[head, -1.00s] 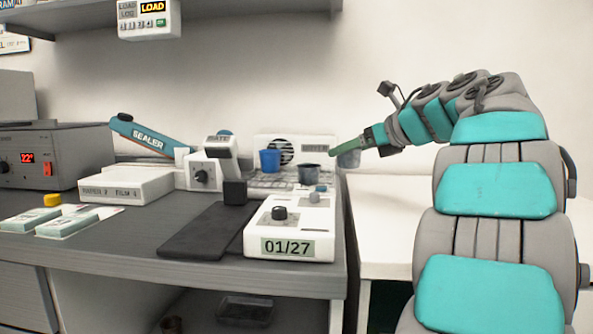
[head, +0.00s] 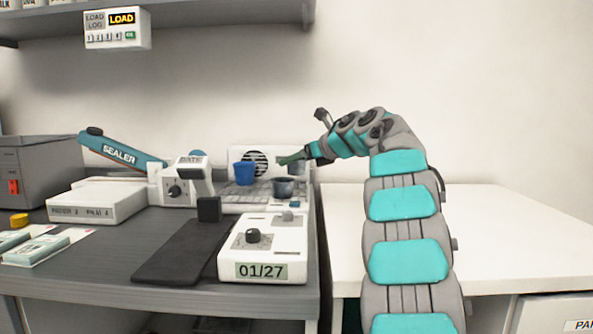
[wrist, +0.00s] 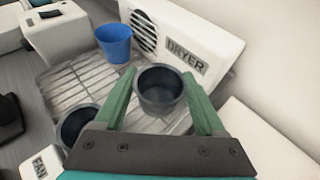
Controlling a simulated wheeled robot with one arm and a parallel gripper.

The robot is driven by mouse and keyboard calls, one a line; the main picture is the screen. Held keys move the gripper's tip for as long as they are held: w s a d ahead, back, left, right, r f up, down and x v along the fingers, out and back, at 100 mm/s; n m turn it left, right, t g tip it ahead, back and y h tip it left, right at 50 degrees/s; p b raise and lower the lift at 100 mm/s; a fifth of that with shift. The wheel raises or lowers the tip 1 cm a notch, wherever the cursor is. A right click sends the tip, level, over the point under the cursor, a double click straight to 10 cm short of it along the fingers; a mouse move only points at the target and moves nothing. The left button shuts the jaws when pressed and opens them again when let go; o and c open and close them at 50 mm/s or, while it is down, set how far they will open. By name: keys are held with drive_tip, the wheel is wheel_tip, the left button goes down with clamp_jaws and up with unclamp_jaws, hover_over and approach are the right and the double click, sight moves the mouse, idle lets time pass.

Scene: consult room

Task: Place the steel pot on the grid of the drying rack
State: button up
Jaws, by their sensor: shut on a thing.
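My gripper (wrist: 160,77) is shut on a dark grey steel pot (wrist: 161,98), with one green finger on each side of it. The held pot is upright over the right part of the drying rack's wire grid (wrist: 82,82), by the dryer. I cannot tell whether its base touches the grid. In the head view my gripper (head: 291,158) reaches in from the right, and the held pot (head: 297,169) is partly hidden. A second, similar grey pot (head: 284,188) stands on the near part of the grid, also in the wrist view (wrist: 76,128).
A blue cup (head: 245,174) stands on the grid at the left. The white dryer box (wrist: 190,45) is behind the grid. A white device marked 01/27 (head: 264,250) and a sealer (head: 120,150) stand on the counter. The white table (head: 500,230) at right is clear.

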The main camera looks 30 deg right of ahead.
sight(303, 170)
drive_tip(key=shift+a+f+b, duration=0.15)
drive_tip(key=shift+f+b, duration=0.15)
drive_tip(key=shift+f, duration=1.45)
drive_tip(key=shift+f, duration=0.15)
drive_tip(key=o, duration=1.3)
drive_tip(key=b+v, duration=0.1)
drive_tip(key=v, duration=1.1)
drive_tip(key=shift+r+b, duration=0.25)
drive_tip(key=shift+b, duration=0.15)
